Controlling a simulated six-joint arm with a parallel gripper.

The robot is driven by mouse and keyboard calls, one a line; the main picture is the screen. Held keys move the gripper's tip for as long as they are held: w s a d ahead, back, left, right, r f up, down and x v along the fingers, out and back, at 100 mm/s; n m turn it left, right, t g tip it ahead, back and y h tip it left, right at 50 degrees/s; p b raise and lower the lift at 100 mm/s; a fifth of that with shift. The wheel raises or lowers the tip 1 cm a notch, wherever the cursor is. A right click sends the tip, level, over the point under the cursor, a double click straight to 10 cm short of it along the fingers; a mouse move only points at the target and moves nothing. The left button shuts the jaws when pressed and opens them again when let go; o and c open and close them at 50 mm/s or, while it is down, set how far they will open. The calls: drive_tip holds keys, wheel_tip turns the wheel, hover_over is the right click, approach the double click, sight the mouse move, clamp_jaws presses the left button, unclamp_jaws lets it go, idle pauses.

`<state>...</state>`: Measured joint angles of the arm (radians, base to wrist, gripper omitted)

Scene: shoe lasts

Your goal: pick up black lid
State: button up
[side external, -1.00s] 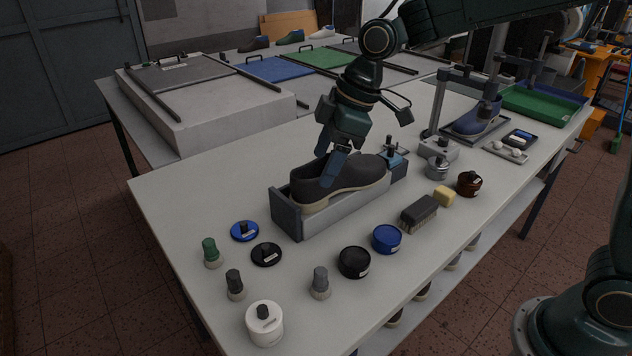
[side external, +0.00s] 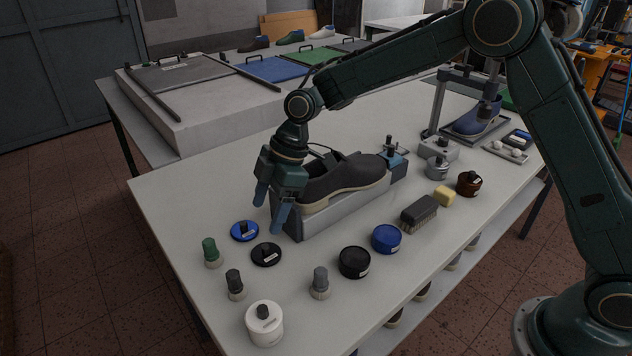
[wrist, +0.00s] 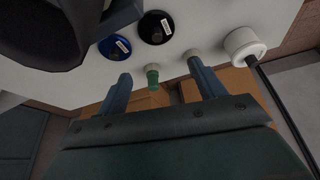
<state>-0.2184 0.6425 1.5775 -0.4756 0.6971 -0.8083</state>
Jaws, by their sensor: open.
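The black lid (side external: 266,254) lies flat on the white table, a round disc with a knob and a pale label. It also shows in the wrist view (wrist: 155,27), near the top. The blue lid (side external: 244,231) lies beside it, a little farther back. My gripper (side external: 269,211) is open and empty. It is above the table by the near end of the shoe holder, up and behind the two lids in the side view. In the wrist view its fingers (wrist: 158,84) are spread, with the black lid beyond them and not between them.
A dark shoe (side external: 345,178) sits in a grey holder (side external: 340,210) close to my gripper. Green-topped (side external: 210,250), dark-topped (side external: 235,284) and grey-topped (side external: 320,282) bottles, a white jar (side external: 264,324), a black tin (side external: 354,262) and a blue tin (side external: 386,238) stand around the lids.

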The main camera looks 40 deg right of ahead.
sight(268, 245)
drive_tip(key=shift+f, duration=3.05)
drive_tip(key=shift+x, duration=1.8)
drive_tip(key=shift+d, duration=0.15)
drive_tip(key=shift+c, duration=0.4)
drive_tip(key=c, duration=0.7)
